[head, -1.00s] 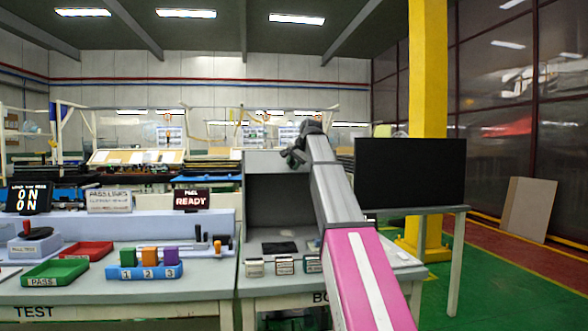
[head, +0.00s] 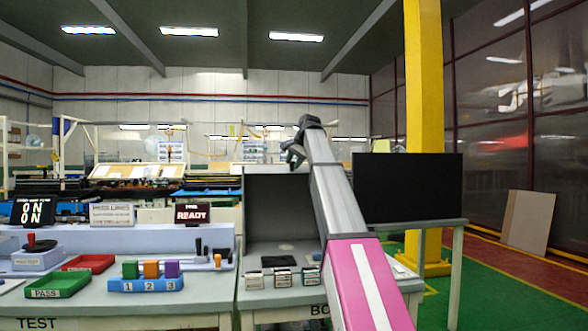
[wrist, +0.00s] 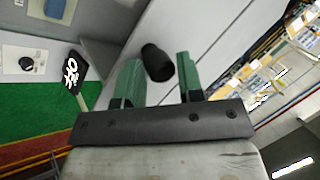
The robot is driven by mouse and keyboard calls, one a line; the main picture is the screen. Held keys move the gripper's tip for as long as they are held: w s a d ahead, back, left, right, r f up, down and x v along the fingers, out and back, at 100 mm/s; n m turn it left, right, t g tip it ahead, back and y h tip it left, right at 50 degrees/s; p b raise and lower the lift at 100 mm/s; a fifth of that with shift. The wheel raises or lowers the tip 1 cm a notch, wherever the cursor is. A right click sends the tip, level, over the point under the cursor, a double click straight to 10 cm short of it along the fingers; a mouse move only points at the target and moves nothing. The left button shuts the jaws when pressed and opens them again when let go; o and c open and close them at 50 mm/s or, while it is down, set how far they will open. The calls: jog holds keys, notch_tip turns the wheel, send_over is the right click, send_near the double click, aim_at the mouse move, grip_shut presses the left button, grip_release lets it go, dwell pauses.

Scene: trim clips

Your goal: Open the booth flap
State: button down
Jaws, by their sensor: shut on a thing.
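The booth (head: 262,215) is a grey box on the right bench, its front opening showing a dark interior. A light flap (head: 275,169) is at its top edge, raised above the opening. My gripper (head: 293,156) is at the top of the booth, at the flap's edge. In the wrist view the green fingers of my gripper (wrist: 158,75) are on either side of a black round knob (wrist: 155,60) on the pale flap (wrist: 205,45), shut on it. In the head view the knob is hidden by my gripper.
A black panel (head: 408,188) and a yellow column (head: 424,100) stand right of the booth. Small labelled boxes (head: 283,277) sit at the booth's front. Left are a green tray (head: 60,285), a red tray (head: 88,263) and a blue block holder (head: 145,285).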

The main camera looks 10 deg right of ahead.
jog(key=shift+w+a+r, duration=0.2)
jog(key=shift+w+r, duration=0.7)
jog(key=shift+r, duration=0.25)
jog(key=shift+w+r+g, duration=0.2)
jog(key=shift+g, duration=0.2)
jog(key=shift+w+a+r+g, duration=0.1)
jog(key=shift+g, duration=0.2)
jog(key=c, duration=0.8)
grip_release()
jog(key=shift+w+a+f, duration=0.2)
jog(key=shift+c, duration=0.5)
jog(key=shift+s+d+r, duration=0.15)
jog(key=shift+s+d, duration=0.1)
jog(key=v, duration=1)
jog(key=shift+s+d+r, duration=0.2)
jog(key=shift+s, duration=0.15)
